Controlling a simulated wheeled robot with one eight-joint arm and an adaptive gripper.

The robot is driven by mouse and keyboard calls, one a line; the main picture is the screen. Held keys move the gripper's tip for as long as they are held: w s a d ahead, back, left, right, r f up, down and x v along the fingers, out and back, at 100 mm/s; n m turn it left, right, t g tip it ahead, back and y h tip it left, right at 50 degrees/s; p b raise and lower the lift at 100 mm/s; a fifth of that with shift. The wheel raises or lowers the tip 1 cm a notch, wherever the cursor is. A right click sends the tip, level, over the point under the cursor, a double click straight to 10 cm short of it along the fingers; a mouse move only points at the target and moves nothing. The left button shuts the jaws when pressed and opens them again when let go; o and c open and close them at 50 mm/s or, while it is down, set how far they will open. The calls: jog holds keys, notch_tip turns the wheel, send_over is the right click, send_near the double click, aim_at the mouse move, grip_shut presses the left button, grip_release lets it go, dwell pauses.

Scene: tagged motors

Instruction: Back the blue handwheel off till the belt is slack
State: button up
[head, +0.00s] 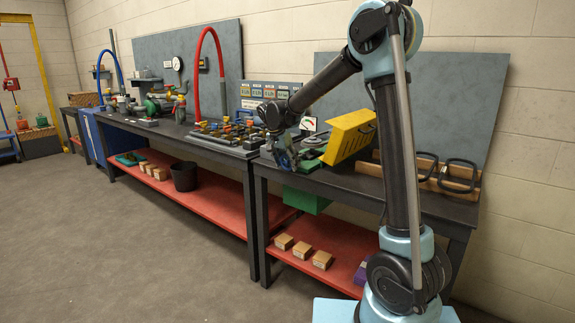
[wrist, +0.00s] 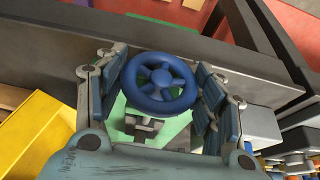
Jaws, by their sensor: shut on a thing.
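The blue handwheel (wrist: 160,78) is in the middle of the wrist view, a round spoked wheel above a grey fitting and a green surface. My gripper's dark blue padded fingers stand on its left and right sides and are shut on its rim. In the head view my gripper (head: 284,156) points down at the front edge of the near bench, and it hides most of the handwheel there. A yellow guard (head: 348,136) stands on the bench just right of my gripper. I cannot make out the belt or its tension in either view.
A round gauge (head: 308,124) stands behind my gripper. A tray of coloured parts (head: 225,136) lies on the bench to the left. Black-handled items (head: 460,172) stand at the right. Small boxes (head: 302,249) sit on the red lower shelf. The floor in front is clear.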

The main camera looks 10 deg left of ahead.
jog(key=shift+h, duration=0.3)
jog(key=o, duration=1.1)
jog(key=shift+c, duration=0.2)
jog(key=v, duration=1.2)
jog(key=shift+w, duration=0.15)
